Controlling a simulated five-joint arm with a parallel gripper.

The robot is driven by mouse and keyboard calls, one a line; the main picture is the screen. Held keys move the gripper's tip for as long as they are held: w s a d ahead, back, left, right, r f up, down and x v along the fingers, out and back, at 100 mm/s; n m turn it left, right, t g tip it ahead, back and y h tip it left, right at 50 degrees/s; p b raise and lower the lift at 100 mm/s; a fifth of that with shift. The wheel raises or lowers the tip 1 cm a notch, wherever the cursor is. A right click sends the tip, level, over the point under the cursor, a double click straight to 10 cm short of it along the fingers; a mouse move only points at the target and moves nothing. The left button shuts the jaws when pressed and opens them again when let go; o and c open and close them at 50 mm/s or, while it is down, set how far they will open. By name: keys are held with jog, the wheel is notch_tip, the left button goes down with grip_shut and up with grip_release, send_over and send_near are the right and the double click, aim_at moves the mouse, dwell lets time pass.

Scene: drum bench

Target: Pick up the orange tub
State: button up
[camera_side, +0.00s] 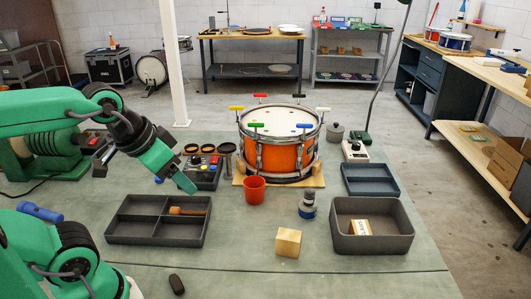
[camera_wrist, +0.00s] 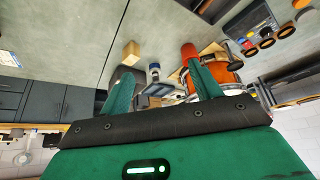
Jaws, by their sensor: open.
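The orange tub (camera_side: 254,189) is a small open cup standing upright on the green bench top, just in front of the drum. It also shows in the wrist view (camera_wrist: 188,51), above the tip of the right-hand finger. My gripper (camera_side: 177,184) is to the left of the tub and apart from it, above the divided tray. In the wrist view my gripper (camera_wrist: 160,76) has its two green fingers spread, with nothing held between them.
An orange drum (camera_side: 281,148) with coloured clips stands behind the tub. A divided tray (camera_side: 126,221) lies to the left, a wooden block (camera_side: 288,242) and a grey-blue jar (camera_side: 308,207) to the right. A grey bin (camera_side: 372,243) stands farther right. The bench front is mostly clear.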

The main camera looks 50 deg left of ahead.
jog(key=shift+o, duration=0.5)
jog(key=o, duration=0.4)
jog(key=shift+w, duration=0.15)
jog(key=m+g, duration=0.5)
jog(key=m, duration=0.2)
send_over(254, 191)
jog(key=w+a, duration=0.1)
jog(key=a, duration=0.1)
notch_tip(254, 191, down, 14)
jog(key=shift+w+f+g, duration=0.3)
jog(key=shift+w+f, duration=0.1)
